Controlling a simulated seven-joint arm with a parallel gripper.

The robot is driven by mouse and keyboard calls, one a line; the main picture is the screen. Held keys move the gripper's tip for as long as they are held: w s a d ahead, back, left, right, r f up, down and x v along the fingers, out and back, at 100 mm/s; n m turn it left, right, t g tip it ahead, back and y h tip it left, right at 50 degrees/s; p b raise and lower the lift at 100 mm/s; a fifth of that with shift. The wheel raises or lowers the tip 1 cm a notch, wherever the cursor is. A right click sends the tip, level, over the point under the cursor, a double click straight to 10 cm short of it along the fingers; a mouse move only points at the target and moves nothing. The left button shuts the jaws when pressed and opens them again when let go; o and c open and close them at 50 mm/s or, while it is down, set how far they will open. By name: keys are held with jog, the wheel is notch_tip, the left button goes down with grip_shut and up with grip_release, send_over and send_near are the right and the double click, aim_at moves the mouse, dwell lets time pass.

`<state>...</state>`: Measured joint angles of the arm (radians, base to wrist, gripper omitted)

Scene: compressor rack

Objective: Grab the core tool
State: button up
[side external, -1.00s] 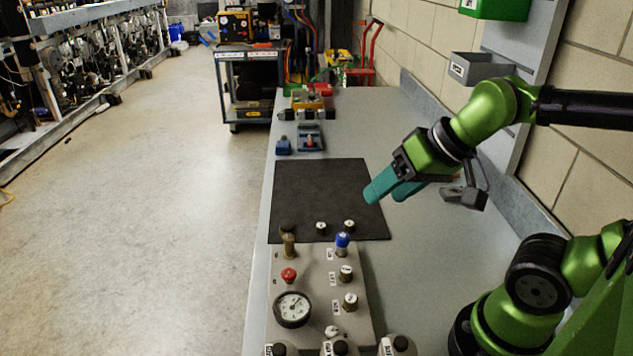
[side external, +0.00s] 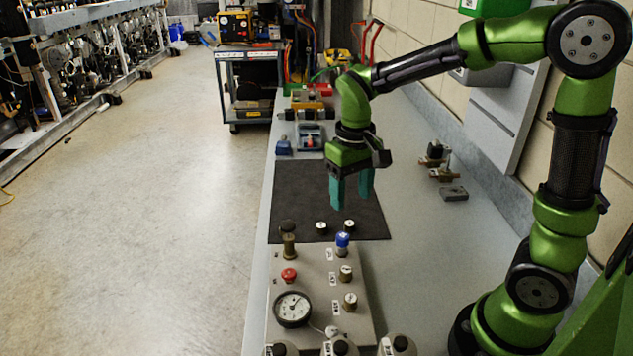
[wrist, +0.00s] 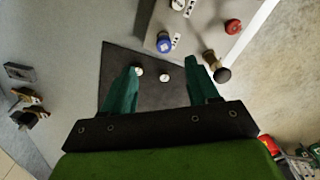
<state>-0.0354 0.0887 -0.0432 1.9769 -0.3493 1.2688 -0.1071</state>
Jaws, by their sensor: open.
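No readable label marks the core tool. A brass-coloured cylinder with a dark round knob (side external: 289,244) stands upright at the panel's back left corner; it also shows in the wrist view (wrist: 217,67), right of my fingers. A blue-capped fitting (side external: 342,241) stands at the panel's back right, and shows in the wrist view (wrist: 164,43). My gripper (side external: 352,198) points down over the black mat (side external: 305,188), open and empty, its teal fingers apart. In the wrist view my gripper (wrist: 162,66) frames two small white-topped knobs (wrist: 151,74) on the mat.
The grey panel (side external: 325,280) carries a round gauge (side external: 292,309), a red button (side external: 289,274) and several knobs. Brass fittings (side external: 437,158) and a grey block (side external: 454,193) lie to the right by the wall. Blue items (side external: 284,145) sit behind the mat. The right bench surface is mostly clear.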

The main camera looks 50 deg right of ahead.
aim_at(343, 236)
notch_tip(343, 236, down, 7)
jog(key=shift+f, duration=0.15)
jog(key=shift+w+a+f, duration=0.1)
jog(key=shift+w+f, duration=0.05)
jog(key=shift+f, duration=0.75)
jog(key=shift+w+f, duration=0.2)
jog(key=shift+f, duration=0.7)
jog(key=shift+w+a+f, duration=0.1)
jog(key=shift+w+f, duration=0.05)
jog(key=shift+f, duration=0.75)
grip_shut()
